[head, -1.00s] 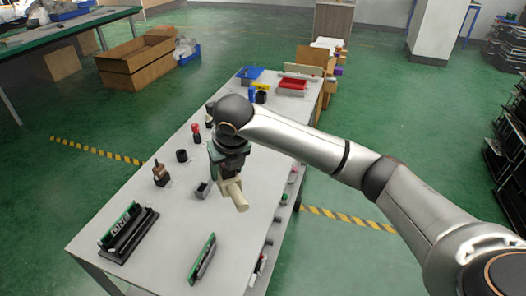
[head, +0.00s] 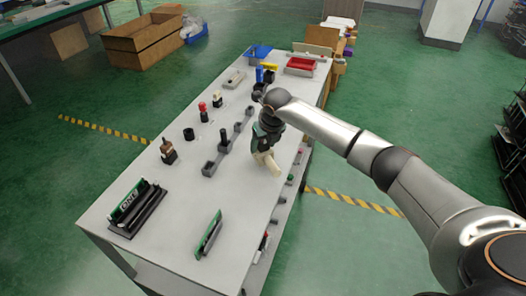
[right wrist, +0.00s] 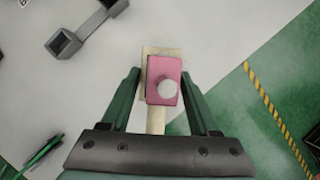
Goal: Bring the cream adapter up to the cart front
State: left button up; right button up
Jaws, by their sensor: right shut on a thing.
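The cream adapter (head: 267,164) is held in my right gripper (head: 266,144) above the right part of the grey cart top (head: 180,235), near its long right edge. In the right wrist view, the green fingers of my right gripper (right wrist: 160,100) are shut on the cream adapter (right wrist: 155,120), one on each side. A pink block with a pale round knob (right wrist: 168,88) shows over the adapter's middle. I cannot tell whether the adapter touches the cart top. My left gripper is not in view.
A dark bar fixture with sockets (head: 222,150) lies left of the gripper. Knobs and levers (head: 290,179) line the cart's right side. A green board in a black holder (head: 136,208) and another green board (head: 209,234) stand at the near end. Bins (head: 300,65) stand at the far end.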

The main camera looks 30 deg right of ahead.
aim_at(264, 150)
jog(key=shift+f, duration=1.45)
jog(key=o, duration=1.5)
jog(key=shift+a+f, duration=0.1)
jog(key=shift+c, duration=0.2)
jog(key=v, duration=1.2)
jog(key=shift+p, duration=0.45)
